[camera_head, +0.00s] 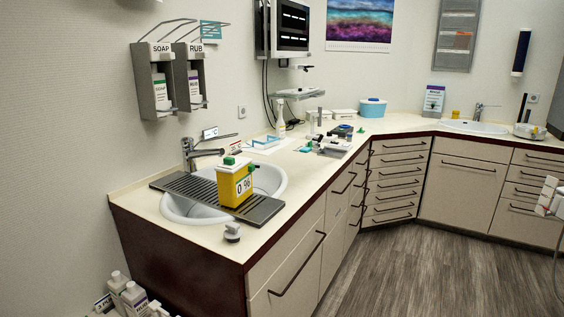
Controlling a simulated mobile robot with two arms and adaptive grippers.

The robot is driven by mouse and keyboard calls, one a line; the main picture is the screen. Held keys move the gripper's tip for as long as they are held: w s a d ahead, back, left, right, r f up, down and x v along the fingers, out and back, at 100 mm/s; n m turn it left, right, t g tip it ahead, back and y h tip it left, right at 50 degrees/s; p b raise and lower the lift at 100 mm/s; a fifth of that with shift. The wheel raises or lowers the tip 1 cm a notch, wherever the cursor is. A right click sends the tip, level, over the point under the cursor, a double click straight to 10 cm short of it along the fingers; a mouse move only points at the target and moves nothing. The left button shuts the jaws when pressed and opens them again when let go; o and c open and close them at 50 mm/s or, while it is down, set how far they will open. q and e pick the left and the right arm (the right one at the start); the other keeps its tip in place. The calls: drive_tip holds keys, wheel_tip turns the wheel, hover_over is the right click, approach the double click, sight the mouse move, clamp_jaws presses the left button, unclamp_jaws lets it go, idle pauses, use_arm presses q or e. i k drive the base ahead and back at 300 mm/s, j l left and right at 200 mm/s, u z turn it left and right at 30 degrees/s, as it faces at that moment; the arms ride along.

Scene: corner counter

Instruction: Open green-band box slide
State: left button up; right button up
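Neither of my grippers shows in the head view. No box with a clear green band and slide can be told for certain at this size. A yellow box (235,187) with green parts on top and a white label stands on the dark slatted rack over the near sink. Several small items, some green, lie farther along the counter, with a grey-white box (333,148) among them. A teal box (373,109) with a pale lid stands near the corner. Whether any box is open cannot be told.
The slatted rack (265,211) spans the near sink (273,180), beside a tap (190,153). A small grey object (232,232) stands near the counter's front edge. Soap and rub dispensers (165,85) hang above. The grey floor (420,275) is clear in front of the cabinets.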

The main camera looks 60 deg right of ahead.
sight(230, 163)
drive_tip(key=z, duration=1.5)
